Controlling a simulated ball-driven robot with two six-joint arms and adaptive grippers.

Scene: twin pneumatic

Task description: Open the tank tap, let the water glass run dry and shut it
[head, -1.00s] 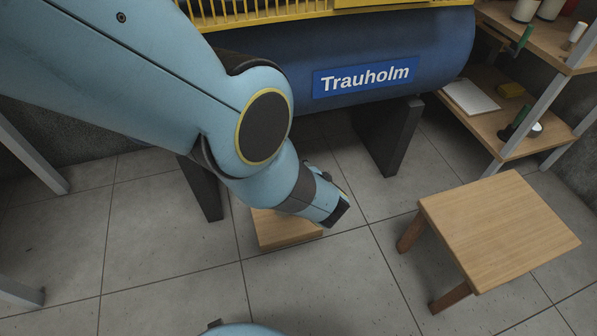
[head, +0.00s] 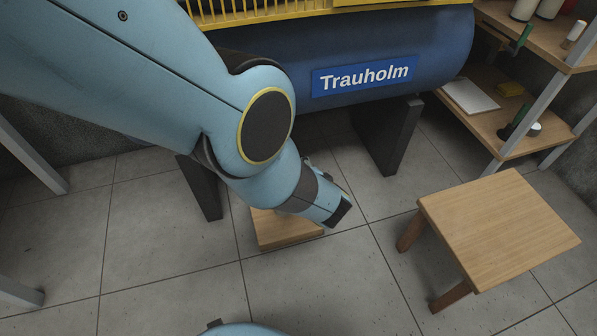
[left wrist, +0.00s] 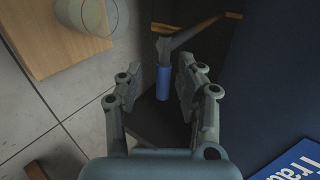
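In the left wrist view the tap (left wrist: 180,40) shows brass-coloured parts and a grey lever with a blue sleeve (left wrist: 163,82). My left gripper (left wrist: 160,72) is open, with its two fingers on either side of the blue sleeve. I cannot tell whether either finger touches it. The glass (left wrist: 83,14) stands on a light wooden board (left wrist: 40,52) at the upper left, cut by the frame edge; its water level is unclear. The blue tank (head: 430,50) bears a Trauholm sign. My left arm hides the tap and glass in the head view. My right gripper is not in view.
The wooden board (head: 285,237) lies low under my left forearm. A wooden stool (head: 500,225) stands to the right. Shelves (head: 545,145) with small items are at the upper right. A dark tank leg (head: 388,135) stands behind my wrist. The tiled floor in front is clear.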

